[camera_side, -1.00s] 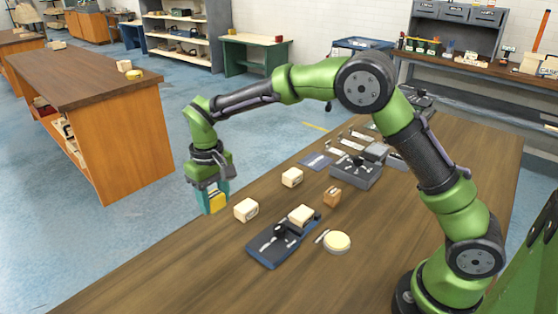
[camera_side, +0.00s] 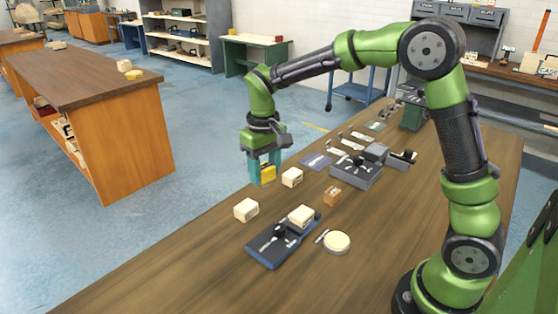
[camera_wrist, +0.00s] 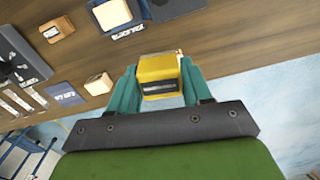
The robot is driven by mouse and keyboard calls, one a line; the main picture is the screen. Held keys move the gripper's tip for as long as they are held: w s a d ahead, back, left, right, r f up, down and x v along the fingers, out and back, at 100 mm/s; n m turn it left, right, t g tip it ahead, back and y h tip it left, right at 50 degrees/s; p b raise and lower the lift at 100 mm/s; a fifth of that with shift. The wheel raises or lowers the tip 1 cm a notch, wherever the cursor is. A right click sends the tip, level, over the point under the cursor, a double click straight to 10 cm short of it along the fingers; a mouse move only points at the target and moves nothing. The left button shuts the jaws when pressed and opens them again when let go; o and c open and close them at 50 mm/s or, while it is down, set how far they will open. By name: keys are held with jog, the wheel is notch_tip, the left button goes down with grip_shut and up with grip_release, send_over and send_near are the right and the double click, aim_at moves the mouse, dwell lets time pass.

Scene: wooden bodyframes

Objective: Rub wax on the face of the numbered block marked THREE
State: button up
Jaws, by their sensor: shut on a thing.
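My gripper (camera_side: 264,176) has teal fingers shut on a yellow block (camera_side: 267,174), held in the air by the table's left edge. In the wrist view the yellow block (camera_wrist: 160,70) sits between the fingers and shows a dark band. Cream blocks stand on the table: one (camera_side: 292,178) just right of the gripper, one (camera_side: 246,210) nearer the front. A third cream block (camera_side: 301,216) rests on a dark blue fixture (camera_side: 270,256). I cannot read a THREE on any of them. A round cream disc (camera_side: 337,242), perhaps wax, lies to the right.
A small brown block (camera_side: 332,196) stands mid-table. A grey fixture (camera_side: 350,178) with tools and a blue card (camera_side: 316,160) lie behind it. The front of the wooden table (camera_side: 230,285) is clear. Beyond its left edge is open blue floor.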

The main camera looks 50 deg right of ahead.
jog(key=s+d+f, duration=0.2)
jog(key=s+d, duration=0.4)
jog(key=s, duration=0.4)
jog(key=n, duration=0.2)
send_near(337, 239)
jog(key=shift+f, duration=2.6)
jog(key=shift+f, duration=0.6)
jog(key=shift+r, duration=3.6)
jog(key=shift+s, duration=0.1)
